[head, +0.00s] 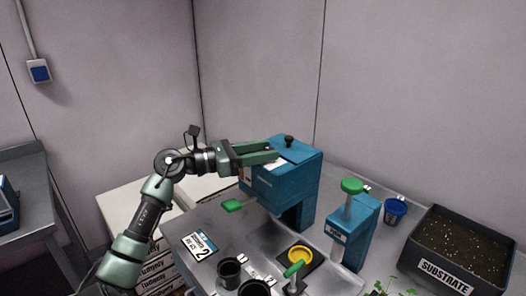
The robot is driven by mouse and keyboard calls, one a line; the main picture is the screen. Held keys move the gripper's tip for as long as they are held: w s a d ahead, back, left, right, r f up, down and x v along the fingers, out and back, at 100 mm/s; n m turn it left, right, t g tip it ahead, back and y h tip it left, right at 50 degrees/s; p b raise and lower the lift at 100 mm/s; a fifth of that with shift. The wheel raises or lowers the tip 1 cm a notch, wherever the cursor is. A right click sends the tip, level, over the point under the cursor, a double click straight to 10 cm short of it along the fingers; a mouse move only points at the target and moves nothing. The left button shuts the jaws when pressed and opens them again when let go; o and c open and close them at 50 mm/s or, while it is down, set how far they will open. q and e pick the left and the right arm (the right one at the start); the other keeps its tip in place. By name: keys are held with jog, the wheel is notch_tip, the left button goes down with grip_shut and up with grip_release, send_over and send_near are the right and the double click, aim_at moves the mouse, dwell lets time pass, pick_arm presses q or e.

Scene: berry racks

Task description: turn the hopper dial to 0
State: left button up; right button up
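The hopper is a blue box-shaped machine (305,186) on the metal bench, with a pale plate on its top. A small black knob (289,140), which looks like the dial, stands near the top's back edge; its marks are too small to read. My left gripper (275,151) reaches in from the left over the hopper's top. Its two green fingers are apart with a gap between them, and nothing shows between them. The fingertips are just left of and nearer than the knob, apart from it in the picture. My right gripper is not in view.
A green lever (232,206) sticks out at the hopper's left. A second blue machine (353,235) with a green knob (352,186) stands to the right. A yellow dish (299,254), black pots (229,271), a blue cup (396,209) and a substrate tray (424,258) crowd the bench.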

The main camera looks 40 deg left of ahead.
pick_arm(q)
jog(key=b+v, duration=0.2)
jog(key=v, duration=0.6)
jog(key=shift+b, duration=0.4)
jog(key=shift+w, duration=0.1)
